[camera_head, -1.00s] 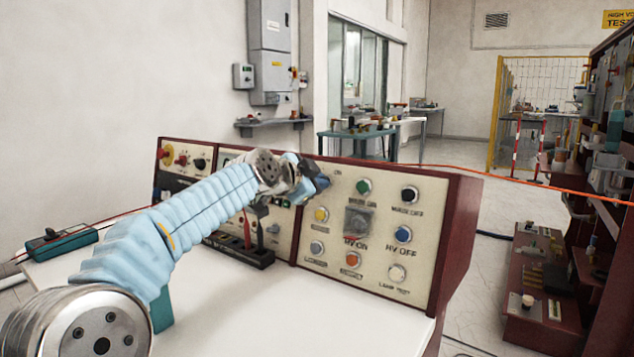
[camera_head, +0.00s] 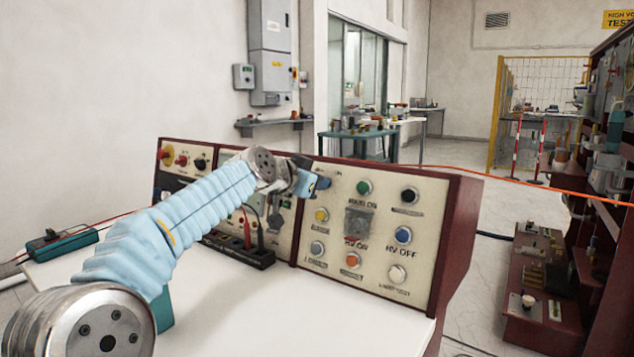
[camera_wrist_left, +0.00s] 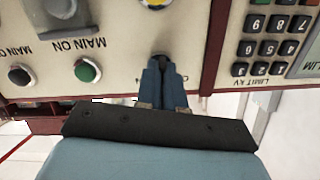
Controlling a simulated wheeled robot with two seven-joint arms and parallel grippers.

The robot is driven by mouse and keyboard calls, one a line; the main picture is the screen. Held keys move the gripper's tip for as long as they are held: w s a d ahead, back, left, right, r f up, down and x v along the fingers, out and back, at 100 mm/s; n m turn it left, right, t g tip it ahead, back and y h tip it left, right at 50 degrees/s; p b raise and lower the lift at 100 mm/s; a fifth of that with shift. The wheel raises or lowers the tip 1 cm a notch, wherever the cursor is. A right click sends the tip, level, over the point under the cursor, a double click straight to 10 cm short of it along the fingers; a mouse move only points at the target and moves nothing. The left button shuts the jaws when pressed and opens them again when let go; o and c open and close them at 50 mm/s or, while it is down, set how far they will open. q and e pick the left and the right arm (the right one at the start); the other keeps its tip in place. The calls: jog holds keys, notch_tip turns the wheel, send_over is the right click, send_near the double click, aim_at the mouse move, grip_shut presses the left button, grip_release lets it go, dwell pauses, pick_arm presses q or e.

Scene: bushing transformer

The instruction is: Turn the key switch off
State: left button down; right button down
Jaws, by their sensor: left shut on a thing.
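The control panel (camera_head: 335,252) with coloured round buttons stands tilted on the white desk. My left gripper (camera_head: 325,183) is at the panel's upper left corner, left of the green MAIN ON button (camera_head: 364,188). In the left wrist view, my left gripper's blue fingers (camera_wrist_left: 162,68) are close together and shut on a small dark piece, the key switch (camera_wrist_left: 161,58), at the panel face. The fingers hide most of the key switch, so its turned position cannot be read. My right gripper is not in view.
A keypad (camera_wrist_left: 265,45) sits on the neighbouring panel section, close to my left gripper. A black block with test leads (camera_head: 240,252) lies on the white desk (camera_head: 270,310) below my arm. The desk's front is clear.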

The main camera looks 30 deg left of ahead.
pick_arm(q)
jog(key=n, duration=0.6)
jog(key=shift+a+f+h+p, duration=0.1)
jog(key=shift+h+p, duration=0.2)
jog(key=n, duration=0.4)
jog(key=shift+n+p, duration=0.3)
jog(key=shift+n, duration=0.1)
jog(key=shift+f, duration=0.1)
jog(key=c, duration=1.3)
grip_release()
jog(key=shift+o, duration=0.2)
jog(key=b+v, duration=0.1)
jog(key=v, duration=1.2)
jog(key=shift+s+a, duration=0.15)
jog(key=shift+s, duration=0.2)
